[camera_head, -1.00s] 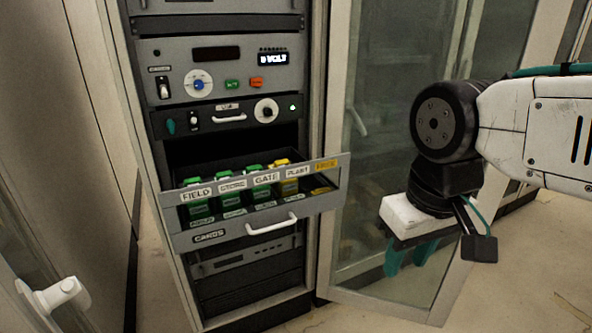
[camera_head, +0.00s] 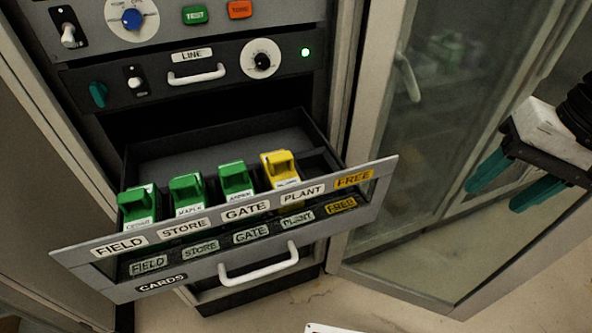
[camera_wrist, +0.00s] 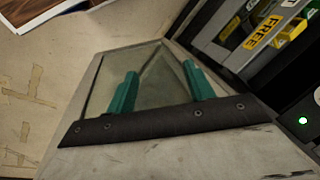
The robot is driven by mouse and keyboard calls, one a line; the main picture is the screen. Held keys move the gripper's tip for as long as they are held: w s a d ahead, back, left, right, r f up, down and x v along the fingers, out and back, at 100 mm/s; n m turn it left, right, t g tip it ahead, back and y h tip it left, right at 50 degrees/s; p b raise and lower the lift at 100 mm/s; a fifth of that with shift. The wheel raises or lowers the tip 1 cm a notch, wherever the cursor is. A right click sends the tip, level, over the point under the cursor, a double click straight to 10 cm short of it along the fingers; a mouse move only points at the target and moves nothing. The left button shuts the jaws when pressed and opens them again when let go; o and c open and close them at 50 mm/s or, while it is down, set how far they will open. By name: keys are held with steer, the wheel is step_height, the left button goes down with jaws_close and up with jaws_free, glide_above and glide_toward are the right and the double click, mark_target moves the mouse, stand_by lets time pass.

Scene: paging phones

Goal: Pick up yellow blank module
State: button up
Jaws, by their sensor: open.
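The yellow module (camera_head: 281,168) stands in the open card drawer, in the slot labelled PLANT, right of the green modules. It also shows in the wrist view (camera_wrist: 291,29) at the top right, partly cut off. Whether it is blank cannot be read. My gripper (camera_head: 508,184) is at the right of the head view, in front of the glass door, apart from the drawer. Its teal fingers also show in the wrist view (camera_wrist: 160,85), open and with nothing between them.
Green modules (camera_head: 236,180) fill the FIELD, STORE and GATE slots. The drawer front (camera_head: 215,262) sticks out of the rack with a white handle (camera_head: 258,272). The FREE slot on the right looks empty. The glass cabinet door (camera_head: 400,250) stands open beside it.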

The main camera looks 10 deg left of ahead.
steer(key=w+a+r+m+g+y, duration=0.15)
steer(key=w+a+m+y, duration=0.3)
steer(key=w+a, duration=0.7)
steer(key=m+g+y, duration=0.4)
steer(key=m, duration=0.4)
glide_toward(285, 155)
steer(key=a, duration=0.1)
steer(key=x, duration=0.7)
steer(key=shift+s+f, duration=0.3)
steer(key=shift+f, duration=0.05)
steer(key=shift+s+a+f, duration=0.15)
steer(key=shift+a+f, duration=0.15)
steer(key=shift+a, duration=0.15)
jaws_close()
